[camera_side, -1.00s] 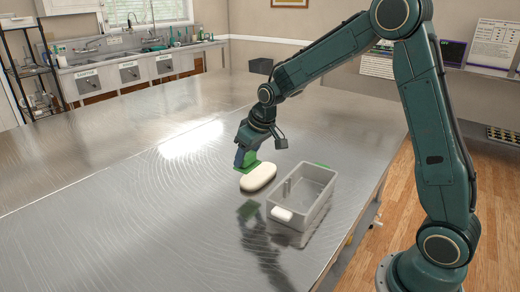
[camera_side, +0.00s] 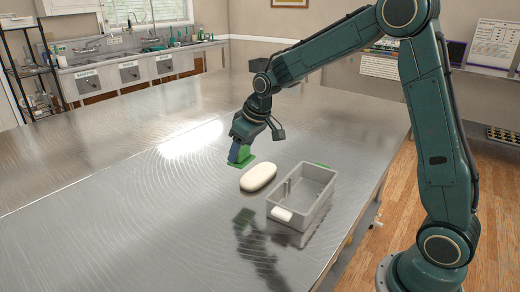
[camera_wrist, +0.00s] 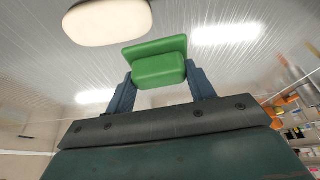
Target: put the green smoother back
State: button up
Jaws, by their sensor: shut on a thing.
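The green smoother (camera_side: 241,157) is in my gripper (camera_side: 238,154), held above the metal table. In the wrist view the smoother (camera_wrist: 158,62) sits between the two blue fingers of my gripper (camera_wrist: 160,80), which are shut on its block-shaped handle, with its flat plate beyond. A white rounded, oblong piece (camera_side: 258,177) lies on the table just right of and nearer than the smoother in the side view; it also shows in the wrist view (camera_wrist: 107,20). The smoother and the white piece appear apart.
A grey open bin (camera_side: 312,206) stands right of the white piece, with a white tab on its near end and a green mark on its far rim. The metal table (camera_side: 120,210) is clear to the left. Sinks (camera_side: 130,72) line the back wall.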

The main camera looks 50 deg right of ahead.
jog(key=a+r+n+y, duration=0.1)
jog(key=a+r+n, duration=0.1)
jog(key=a+r, duration=0.1)
jog(key=a+r+n, duration=0.2)
jog(key=a+r, duration=0.1)
jog(key=a, duration=0.1)
jog(key=s+a+r+n+g+y, duration=0.1)
jog(key=a+r+n, duration=0.2)
jog(key=a, duration=0.1)
jog(key=shift+r+y, duration=0.3)
jog(key=shift+r, duration=0.05)
jog(key=shift+n, duration=0.3)
jog(key=shift+s+a+f, duration=0.1)
jog(key=shift+a+f, duration=0.05)
jog(key=shift+f, duration=4.75)
jog(key=shift+s+a+f, duration=0.1)
jog(key=shift+a+f, duration=0.05)
jog(key=shift+f, duration=4.7)
jog(key=shift+f, duration=0.15)
jog(key=o, duration=1)
jog(key=shift+o, duration=0.2)
jog(key=v, duration=1.2)
